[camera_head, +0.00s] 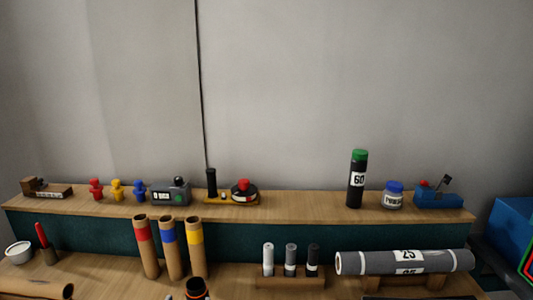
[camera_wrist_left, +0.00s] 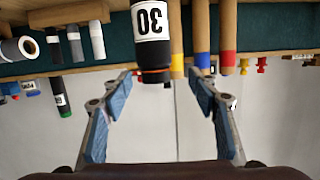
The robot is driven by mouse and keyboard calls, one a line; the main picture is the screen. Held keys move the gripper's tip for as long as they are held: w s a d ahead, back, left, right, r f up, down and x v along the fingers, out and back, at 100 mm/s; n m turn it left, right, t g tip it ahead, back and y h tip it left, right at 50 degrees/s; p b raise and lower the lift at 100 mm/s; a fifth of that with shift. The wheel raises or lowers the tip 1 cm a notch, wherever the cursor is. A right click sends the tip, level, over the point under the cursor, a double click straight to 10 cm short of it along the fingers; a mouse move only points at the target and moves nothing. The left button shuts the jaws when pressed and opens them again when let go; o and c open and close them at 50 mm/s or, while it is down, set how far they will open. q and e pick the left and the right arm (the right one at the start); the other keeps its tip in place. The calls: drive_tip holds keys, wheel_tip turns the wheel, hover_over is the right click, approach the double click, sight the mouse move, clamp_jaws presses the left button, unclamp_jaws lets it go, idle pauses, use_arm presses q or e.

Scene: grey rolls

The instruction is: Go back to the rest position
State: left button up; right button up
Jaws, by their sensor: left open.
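My left gripper (camera_wrist_left: 160,80) shows in the left wrist view, which looks upside down, with its two blue-padded fingers spread apart. A dark roll with a white label reading 30 (camera_wrist_left: 152,25) stands in front of the fingertips. Its black end with an orange ring points into the gap between the fingers, and no finger is seen touching it. In the head view a black top with an orange ring (camera_head: 197,288) shows at the bottom edge.
Three cardboard tubes (camera_head: 172,250) with red, blue and yellow bands stand close by. A grey roll marked 25 (camera_head: 405,262) lies on a wooden cradle. A wooden shelf (camera_head: 310,207) behind carries a tall roll marked 60 (camera_head: 356,180), a jar and small figures.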

use_arm(q)
drive_tip(key=s+a+f+m+g, duration=0.1)
drive_tip(key=s+f+g, duration=0.5)
drive_tip(key=s+f, duration=0.55)
drive_tip(key=s+a+f+m+g, duration=0.15)
drive_tip(key=s+f+g, duration=0.55)
drive_tip(key=s, duration=0.7)
wheel_tip(320, 180, down, 28)
drive_tip(key=s+f, duration=0.1)
drive_tip(key=s, duration=0.1)
drive_tip(key=s+a+f+g, duration=0.1)
drive_tip(key=s+a+f, duration=0.2)
drive_tip(key=s+f, duration=1.1)
drive_tip(key=s, duration=0.2)
drive_tip(key=shift+s+a+f, duration=0.2)
drive_tip(key=shift+s+f, duration=0.05)
drive_tip(key=shift+s, duration=0.15)
